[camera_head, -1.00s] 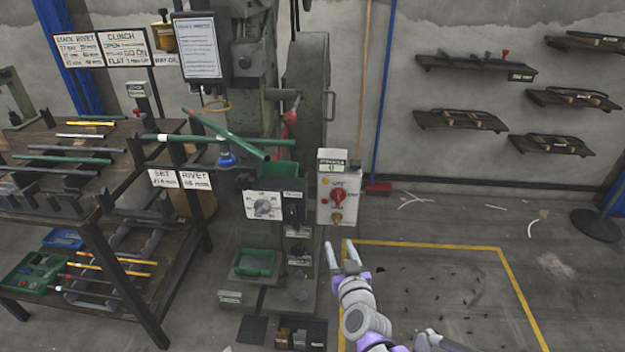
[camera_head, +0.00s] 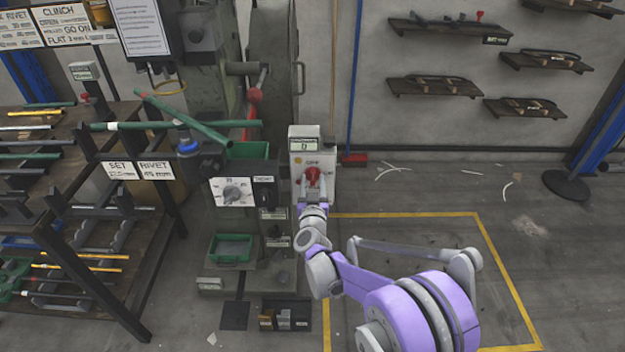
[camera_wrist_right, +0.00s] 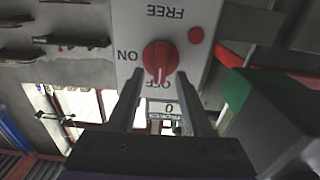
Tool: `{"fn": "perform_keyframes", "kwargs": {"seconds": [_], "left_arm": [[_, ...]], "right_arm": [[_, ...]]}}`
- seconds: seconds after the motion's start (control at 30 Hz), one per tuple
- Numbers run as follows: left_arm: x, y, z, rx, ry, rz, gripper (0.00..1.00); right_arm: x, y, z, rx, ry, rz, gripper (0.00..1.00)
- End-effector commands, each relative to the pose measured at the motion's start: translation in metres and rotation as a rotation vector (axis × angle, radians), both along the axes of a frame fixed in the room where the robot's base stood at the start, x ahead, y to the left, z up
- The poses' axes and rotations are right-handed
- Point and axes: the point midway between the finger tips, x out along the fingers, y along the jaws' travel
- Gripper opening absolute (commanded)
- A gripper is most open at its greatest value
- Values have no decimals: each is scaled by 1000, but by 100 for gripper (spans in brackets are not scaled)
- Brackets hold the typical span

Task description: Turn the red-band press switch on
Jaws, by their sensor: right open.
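The switch box (camera_head: 299,146) is pale grey with a small display on top, on the front of the green-grey press (camera_head: 273,95). Its red rotary knob (camera_wrist_right: 160,57) shows in the right wrist view, which is upside down, among the labels ON, OFF and FREE. The knob's light pointer mark points at OFF. My right gripper (camera_head: 312,181) is in front of the box and partly covers the knob. In the right wrist view its open fingers (camera_wrist_right: 158,78) reach toward the knob, one on each side; contact cannot be told. My left gripper is not in view.
A red button (camera_wrist_right: 196,35) sits beside FREE. A white dial panel (camera_head: 232,192) and a green tray (camera_head: 232,249) are left of the box. A rack of tubes (camera_head: 100,220) stands at left. The floor inside the yellow line (camera_head: 400,215) looks clear apart from small scraps.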

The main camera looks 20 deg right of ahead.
Motion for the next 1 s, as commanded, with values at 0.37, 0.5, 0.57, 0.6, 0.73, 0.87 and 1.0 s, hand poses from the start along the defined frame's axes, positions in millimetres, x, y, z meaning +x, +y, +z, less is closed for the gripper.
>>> {"fn": "perform_keyframes", "kwargs": {"seconds": [0.37, 0.5, 0.57, 0.6, 0.73, 0.87, 1.0], "left_arm": [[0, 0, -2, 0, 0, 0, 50], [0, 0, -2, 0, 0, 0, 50], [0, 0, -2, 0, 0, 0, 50], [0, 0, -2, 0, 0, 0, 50], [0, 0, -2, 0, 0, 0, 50], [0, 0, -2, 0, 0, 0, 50], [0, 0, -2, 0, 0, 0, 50]], "right_arm": [[14, -5, 0, 1, 0, -1, 50], [14, -5, 0, 1, 0, 0, 41], [14, -5, 0, 1, 0, 0, 30], [14, -5, 0, 1, 0, 0, 23], [14, -4, 0, 1, 0, 0, 0], [14, -5, 0, 1, 0, 0, 0], [14, -4, 0, 2, -1, 0, 0]]}}
